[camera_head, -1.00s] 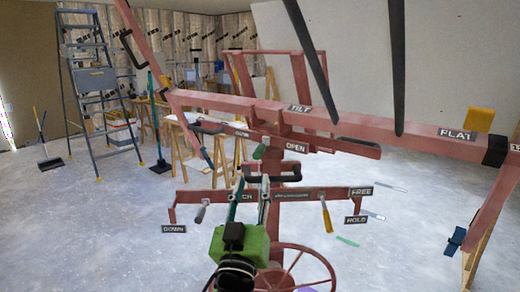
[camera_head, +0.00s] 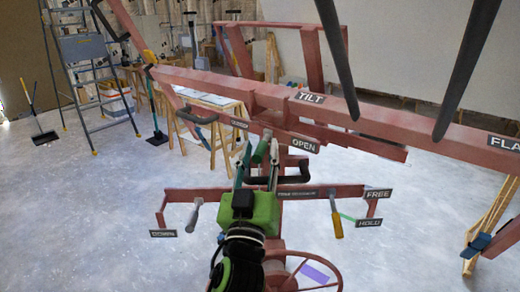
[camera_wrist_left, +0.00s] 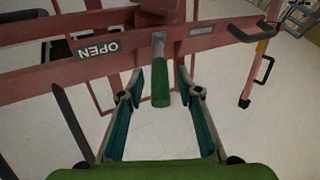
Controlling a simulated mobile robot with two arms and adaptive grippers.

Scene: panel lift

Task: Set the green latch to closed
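The green latch (camera_head: 261,150) is a short green-handled lever on the red beam of the lift. A label reading OPEN (camera_head: 304,146) is to its right, and a smaller, hard-to-read label (camera_head: 239,124) is to its left. In the left wrist view the green handle (camera_wrist_left: 160,86) points toward the camera, between the fingers. My left gripper (camera_head: 259,162) is open, with its teal fingers on either side of the handle; it also shows in the left wrist view (camera_wrist_left: 158,100). Gaps show on both sides of the handle. My right gripper is not in view.
A black handle (camera_head: 293,178) is close behind the left gripper. A red handwheel (camera_head: 337,268) is below. A stepladder (camera_head: 84,48) stands at the left.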

